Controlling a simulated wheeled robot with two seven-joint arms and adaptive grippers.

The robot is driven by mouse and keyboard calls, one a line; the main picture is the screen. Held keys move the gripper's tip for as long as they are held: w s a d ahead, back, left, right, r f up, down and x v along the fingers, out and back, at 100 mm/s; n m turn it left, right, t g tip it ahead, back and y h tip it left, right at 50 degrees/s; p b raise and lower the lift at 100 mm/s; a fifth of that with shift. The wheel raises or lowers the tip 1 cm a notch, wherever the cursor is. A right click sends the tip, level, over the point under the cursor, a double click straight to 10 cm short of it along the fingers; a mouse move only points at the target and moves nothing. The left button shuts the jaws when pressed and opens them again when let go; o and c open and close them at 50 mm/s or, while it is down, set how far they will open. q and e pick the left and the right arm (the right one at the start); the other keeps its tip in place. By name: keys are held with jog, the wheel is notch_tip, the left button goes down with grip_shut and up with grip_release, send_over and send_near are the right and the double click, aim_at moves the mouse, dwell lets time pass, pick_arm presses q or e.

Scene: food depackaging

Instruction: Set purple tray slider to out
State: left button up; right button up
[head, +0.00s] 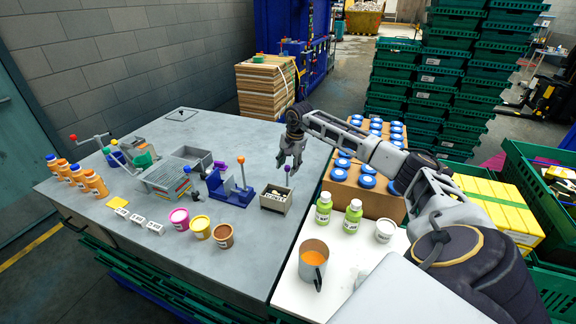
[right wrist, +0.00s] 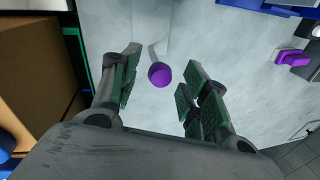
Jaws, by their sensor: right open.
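A purple ball knob (head: 287,169) on a thin stem rises beside a small grey tray box (head: 264,206) on the grey table. In the right wrist view the purple ball (right wrist: 160,74) shows between the two green-padded fingers, apart from both. My right gripper (head: 289,166) is open, pointing down at the knob. A second purple piece (head: 220,164) sits by a grey box at the rear; it also shows at the right of the right wrist view (right wrist: 290,57). I cannot tell which purple piece is the tray slider. My left gripper is not in view.
A blue stand with an orange-knobbed lever (head: 240,162) is left of the tray box. Pink, yellow and brown cups (head: 201,227) stand in front. A cardboard box of blue-lidded jars (head: 340,195) and green bottles (head: 323,208) are to the right. The rear table is mostly clear.

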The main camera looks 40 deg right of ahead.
jog(key=shift+f, duration=0.2)
jog(key=shift+c, duration=0.5)
grip_shut()
